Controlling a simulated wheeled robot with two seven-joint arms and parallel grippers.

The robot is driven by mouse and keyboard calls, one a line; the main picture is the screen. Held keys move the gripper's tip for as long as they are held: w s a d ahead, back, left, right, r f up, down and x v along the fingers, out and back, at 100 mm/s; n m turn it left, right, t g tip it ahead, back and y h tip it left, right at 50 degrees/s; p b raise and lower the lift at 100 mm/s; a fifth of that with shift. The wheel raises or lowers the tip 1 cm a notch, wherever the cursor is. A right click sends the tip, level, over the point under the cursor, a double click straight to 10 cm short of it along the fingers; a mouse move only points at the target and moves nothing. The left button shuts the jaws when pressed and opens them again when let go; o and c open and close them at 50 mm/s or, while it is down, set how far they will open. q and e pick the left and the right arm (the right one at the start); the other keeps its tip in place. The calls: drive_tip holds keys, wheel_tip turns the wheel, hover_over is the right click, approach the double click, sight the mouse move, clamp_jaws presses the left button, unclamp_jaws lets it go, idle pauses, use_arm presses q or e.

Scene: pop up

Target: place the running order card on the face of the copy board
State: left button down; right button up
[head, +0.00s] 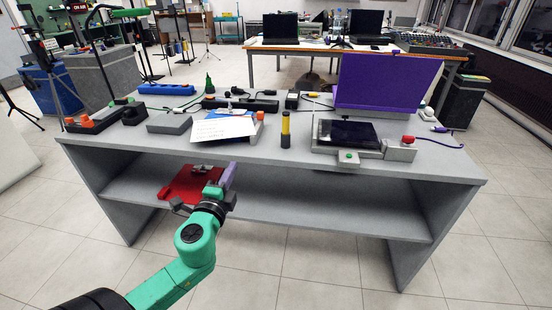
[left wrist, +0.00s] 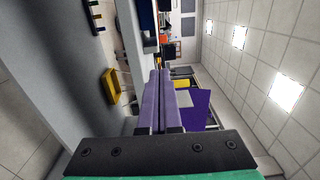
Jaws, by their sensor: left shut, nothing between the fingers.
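A white printed card (head: 224,129), seemingly the running order card, lies on the table left of centre. It overlaps a blue item (head: 231,114); I cannot tell what supports it underneath. No copy board can be named for certain; a large purple panel (head: 388,82) stands upright at the table's right rear and also shows in the left wrist view (left wrist: 197,108). My left gripper (head: 229,176) is in front of the table edge, below and apart from the card. Its purple fingers (left wrist: 161,100) are shut and empty. My right gripper is not in view.
A red clipboard-like item (head: 188,185) is at the lower shelf (head: 290,205). A yellow and black cylinder (head: 285,130) stands right of the card. A dark screen unit (head: 347,134) and a red-button box (head: 401,149) lie further right. A grey box (head: 170,124) is left.

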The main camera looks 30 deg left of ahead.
sight(231, 151)
use_arm(q)
drive_tip(key=w+a, duration=0.2)
drive_tip(key=w, duration=0.1)
drive_tip(key=w+a, duration=0.3)
drive_tip(key=w, duration=0.1)
drive_tip(key=w+a, duration=0.3)
drive_tip(key=w, duration=0.1)
drive_tip(key=shift+f, duration=0.3)
drive_tip(key=shift+w+a, duration=0.1)
drive_tip(key=shift+a, duration=0.1)
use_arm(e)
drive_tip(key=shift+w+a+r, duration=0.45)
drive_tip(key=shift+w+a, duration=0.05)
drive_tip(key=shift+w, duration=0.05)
use_arm(q)
drive_tip(key=shift+b, duration=0.3)
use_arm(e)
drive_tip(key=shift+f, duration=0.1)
use_arm(q)
drive_tip(key=shift+w+a, duration=0.2)
drive_tip(key=shift+a, duration=0.25)
drive_tip(key=shift+s+a+r+b, duration=0.1)
drive_tip(key=shift+a+r+b, duration=0.15)
drive_tip(key=shift+b, duration=0.05)
drive_tip(key=shift+r, duration=0.15)
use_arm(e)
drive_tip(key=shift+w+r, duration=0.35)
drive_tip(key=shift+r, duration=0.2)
